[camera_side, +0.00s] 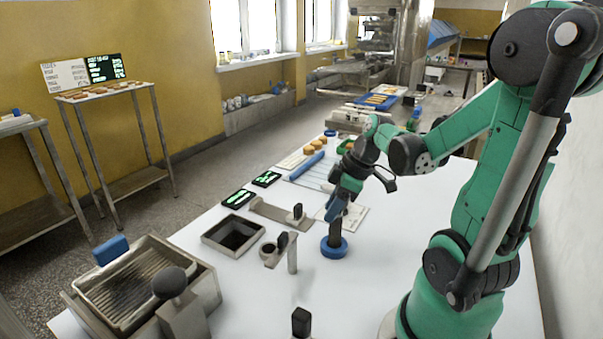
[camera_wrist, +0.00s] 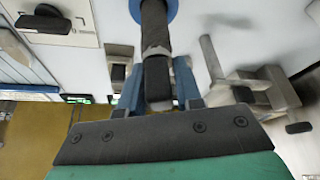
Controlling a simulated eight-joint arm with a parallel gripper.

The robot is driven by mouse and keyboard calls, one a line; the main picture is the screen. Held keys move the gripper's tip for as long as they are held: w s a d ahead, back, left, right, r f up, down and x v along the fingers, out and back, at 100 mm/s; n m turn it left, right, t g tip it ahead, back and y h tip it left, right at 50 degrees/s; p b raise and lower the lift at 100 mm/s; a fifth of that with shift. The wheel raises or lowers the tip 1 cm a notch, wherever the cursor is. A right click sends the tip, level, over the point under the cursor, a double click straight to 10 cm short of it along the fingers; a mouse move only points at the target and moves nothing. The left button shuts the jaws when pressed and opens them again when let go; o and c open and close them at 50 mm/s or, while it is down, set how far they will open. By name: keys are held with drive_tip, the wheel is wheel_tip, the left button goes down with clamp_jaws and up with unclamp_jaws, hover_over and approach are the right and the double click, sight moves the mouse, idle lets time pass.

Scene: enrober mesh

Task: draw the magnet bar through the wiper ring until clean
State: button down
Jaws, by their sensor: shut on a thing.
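My gripper (camera_side: 338,209) is shut on the upper end of a dark, upright bar (camera_side: 336,234), which I take as the magnet bar. In the wrist view the blue fingers (camera_wrist: 157,82) stand on both sides of the bar (camera_wrist: 154,28), whose surface looks mottled grey near the grip. A blue ring (camera_side: 334,249) lies around the bar's lower end at the white table; it also shows in the wrist view (camera_wrist: 134,9). I cannot tell whether the bar passes through it or stands in it, or whether it is the wiper ring.
An open square box (camera_side: 206,240) is farther left. A steel tray unit (camera_side: 205,286) fills the front left. The table right of the blue ring is clear.

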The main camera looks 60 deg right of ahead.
sight(334, 196)
drive_tip(key=shift+r, duration=2.25)
drive_tip(key=shift+r, duration=0.35)
drive_tip(key=shift+f, duration=5.9)
drive_tip(key=shift+r, duration=5.55)
